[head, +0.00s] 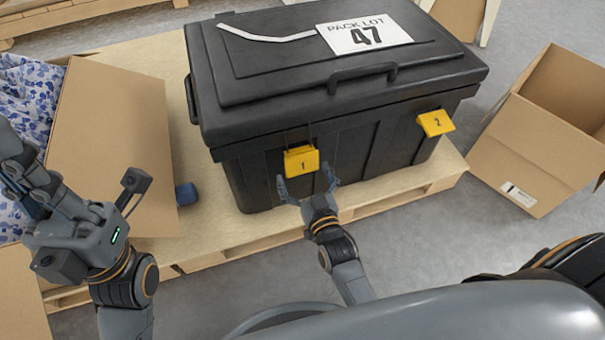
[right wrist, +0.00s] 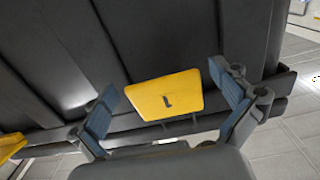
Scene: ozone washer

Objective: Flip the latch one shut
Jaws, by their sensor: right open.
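Latch one (head: 301,161) is a yellow plate marked 1 on the front of a black lidded box (head: 262,172). Its plate stands out at a tilt below the lid's rim. The lid (head: 270,95) lies down on the box. My right gripper (head: 305,181) is open just in front of latch one, one finger on either side. The right wrist view shows latch one (right wrist: 165,95) between the spread fingers, with nothing gripped. My left gripper (head: 18,160) is at the left edge, away from the box; its finger opening is unclear.
A second yellow latch (head: 436,123), marked 2, also stands out farther right. The box sits on a wooden pallet (head: 215,240). A small blue object (head: 186,194) lies left of the box. Cardboard boxes stand at left (head: 110,150) and right (head: 525,160).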

